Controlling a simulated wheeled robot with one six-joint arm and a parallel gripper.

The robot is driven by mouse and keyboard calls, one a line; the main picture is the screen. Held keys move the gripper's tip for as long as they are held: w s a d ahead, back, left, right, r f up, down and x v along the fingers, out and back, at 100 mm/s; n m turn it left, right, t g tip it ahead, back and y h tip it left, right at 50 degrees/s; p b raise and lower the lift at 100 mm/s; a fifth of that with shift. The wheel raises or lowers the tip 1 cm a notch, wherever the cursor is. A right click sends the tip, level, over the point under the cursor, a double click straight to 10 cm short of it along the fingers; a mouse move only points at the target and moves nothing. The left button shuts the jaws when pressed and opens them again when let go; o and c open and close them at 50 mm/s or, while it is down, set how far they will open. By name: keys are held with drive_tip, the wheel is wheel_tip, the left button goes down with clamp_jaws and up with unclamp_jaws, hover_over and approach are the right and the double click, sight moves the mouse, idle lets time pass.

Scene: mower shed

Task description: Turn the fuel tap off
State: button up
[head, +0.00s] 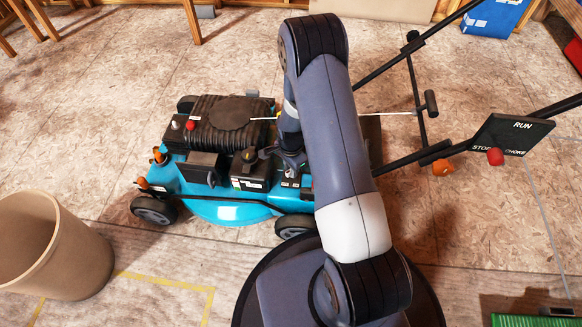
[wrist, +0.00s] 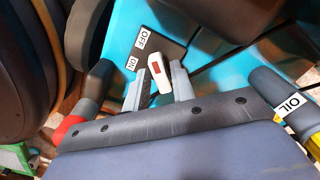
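The fuel tap (wrist: 160,68) is a white lever with a red mark, on a dark plate on the blue mower (head: 225,210). In the wrist view its plate has an OFF label (wrist: 142,40) and an ON label (wrist: 131,64) on the left. My gripper (wrist: 162,80) is open, with one finger on each side of the lever. The right finger is very close to it; I cannot tell whether it touches. In the head view my gripper (head: 290,160) is low at the mower's near side, and I cannot make out the tap there.
A dark part labelled OIL (wrist: 292,104) lies close to the right of my gripper in the wrist view. The mower's handlebar carries a RUN/STOP/CHOKE panel (head: 510,133) and an orange knob (head: 442,167). A tan bin (head: 50,245) stands left on the floor.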

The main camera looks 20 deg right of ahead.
drive_tip(key=shift+o, duration=1.1)
wheel_tip(320, 180, up, 11)
drive_tip(key=p, duration=0.4)
drive_tip(key=shift+f, duration=0.2)
wheel_tip(320, 180, down, 11)
drive_tip(key=b, duration=0.4)
drive_tip(key=shift+r, duration=0.2)
drive_tip(key=shift+n, duration=0.3)
